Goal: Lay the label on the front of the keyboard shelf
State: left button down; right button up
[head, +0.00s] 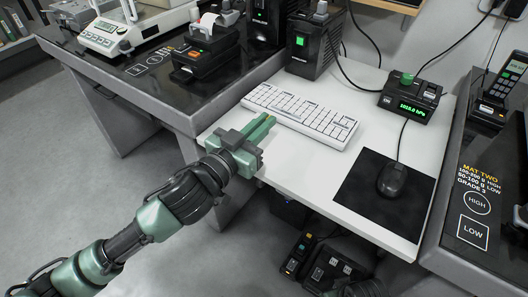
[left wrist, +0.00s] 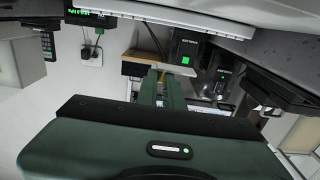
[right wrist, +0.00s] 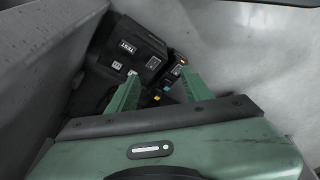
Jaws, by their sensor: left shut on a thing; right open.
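The keyboard shelf (head: 300,170) is a white board between two dark tables, with a white keyboard (head: 300,115) on it. My left gripper (head: 266,124) is over the shelf's front left part, close to the keyboard's near side. In the left wrist view its fingers (left wrist: 161,86) are shut, with a small pale strip (left wrist: 176,70) at their tips that looks like the label. In the head view the label cannot be made out. My right gripper (right wrist: 160,88) is open and empty, low down, facing dark devices below the shelf.
A black mouse (head: 392,179) lies on a dark pad (head: 375,197) at the shelf's right. A display box (head: 408,100) stands behind it. A label printer (head: 205,52) stands on the left table. Under the shelf are a black box (right wrist: 127,52) and a handheld device (head: 298,254).

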aim_at(263, 147)
pick_arm(q)
notch_tip(263, 147, down, 4)
jog(key=shift+r+b, duration=0.15)
jog(key=shift+b, duration=0.25)
jog(key=shift+f+b, duration=0.65)
jog(key=shift+f, duration=1.15)
pick_arm(e)
jog(key=w+v, duration=0.1)
jog(key=v, duration=0.8)
jog(key=shift+w+r, duration=0.15)
jog(key=shift+r, duration=0.2)
pick_arm(q)
jog(key=shift+f, duration=0.1)
jog(key=shift+f, duration=0.15)
jog(key=c, duration=1.6)
grip_release()
jog(key=shift+o, duration=0.2)
pick_arm(e)
jog(key=shift+r, duration=0.15)
pick_arm(q)
jog(key=shift+r, duration=0.2)
pick_arm(e)
jog(key=shift+t, duration=0.3)
